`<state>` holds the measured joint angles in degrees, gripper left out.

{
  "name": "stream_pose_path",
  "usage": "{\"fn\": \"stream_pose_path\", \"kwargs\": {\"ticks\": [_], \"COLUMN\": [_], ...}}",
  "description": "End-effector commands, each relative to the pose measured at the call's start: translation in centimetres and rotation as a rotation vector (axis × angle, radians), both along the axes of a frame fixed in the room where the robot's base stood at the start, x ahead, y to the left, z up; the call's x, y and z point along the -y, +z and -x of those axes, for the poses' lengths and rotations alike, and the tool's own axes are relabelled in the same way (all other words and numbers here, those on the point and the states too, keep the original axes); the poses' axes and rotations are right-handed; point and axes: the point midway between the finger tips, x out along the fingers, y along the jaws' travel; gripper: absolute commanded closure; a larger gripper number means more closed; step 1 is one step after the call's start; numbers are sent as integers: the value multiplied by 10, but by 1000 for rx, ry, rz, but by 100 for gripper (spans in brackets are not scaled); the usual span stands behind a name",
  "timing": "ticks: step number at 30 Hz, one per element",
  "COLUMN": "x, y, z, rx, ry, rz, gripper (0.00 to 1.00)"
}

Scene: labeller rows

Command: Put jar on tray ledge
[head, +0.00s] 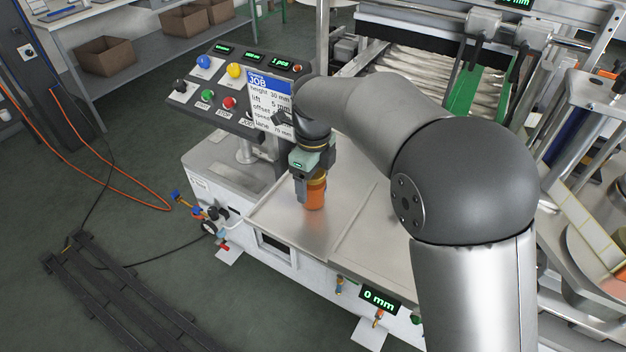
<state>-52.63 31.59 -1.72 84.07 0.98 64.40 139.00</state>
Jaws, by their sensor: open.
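An orange jar (316,195) stands upright on the metal tray ledge (283,222), toward its back left part. My gripper (309,180) is directly above the jar, pointing down, with its fingers at the jar's upper part. The fingers are open. The jar's top is partly hidden by the gripper, and I cannot tell whether the fingers touch it. My arm covers the right part of the tray.
A control panel (214,95) with coloured buttons and a job card (270,98) stand just behind my gripper. The labeller's rollers (425,75) are at the back right. The tray's front left part is clear.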

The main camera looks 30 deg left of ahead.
Motion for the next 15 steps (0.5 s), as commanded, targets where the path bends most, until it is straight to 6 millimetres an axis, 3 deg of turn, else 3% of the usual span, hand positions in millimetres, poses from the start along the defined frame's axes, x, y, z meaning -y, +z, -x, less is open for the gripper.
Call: {"fn": "stream_pose_path", "kwargs": {"ticks": [15], "x": [-1], "y": [101], "z": [-1], "rx": [2], "ry": [0], "rz": [-3], "gripper": [25]}}
